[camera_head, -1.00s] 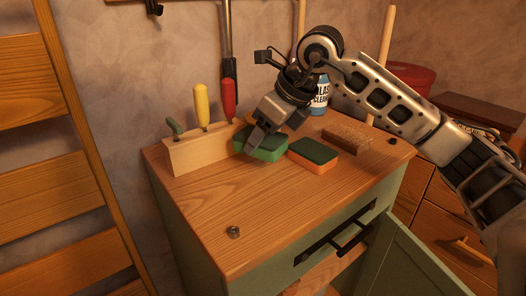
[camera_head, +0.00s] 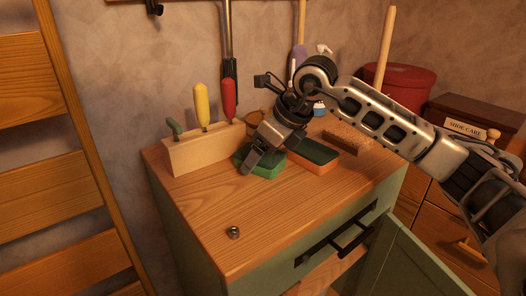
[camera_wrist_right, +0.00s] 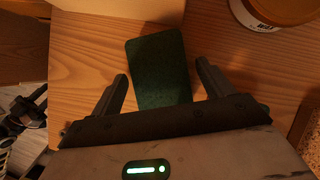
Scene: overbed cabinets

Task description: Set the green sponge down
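The green sponge (camera_head: 268,172) lies on the wooden cabinet top, in front of the light wooden holder, partly hidden by my right gripper (camera_head: 247,168). In the right wrist view the sponge (camera_wrist_right: 158,62) shows as a dark green slab reaching between and beyond the fingertips. My right gripper (camera_wrist_right: 163,75) is open, with its fingers apart on either side of the sponge and a narrow gap on each side. My left gripper is out of view.
An orange sponge with a green top (camera_head: 316,156) lies close right of the green sponge, with a brown brush (camera_head: 347,138) beyond it. The wooden holder (camera_head: 203,150) carries yellow- and red-handled tools. A small metal piece (camera_head: 233,232) sits at the front; the front left is clear.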

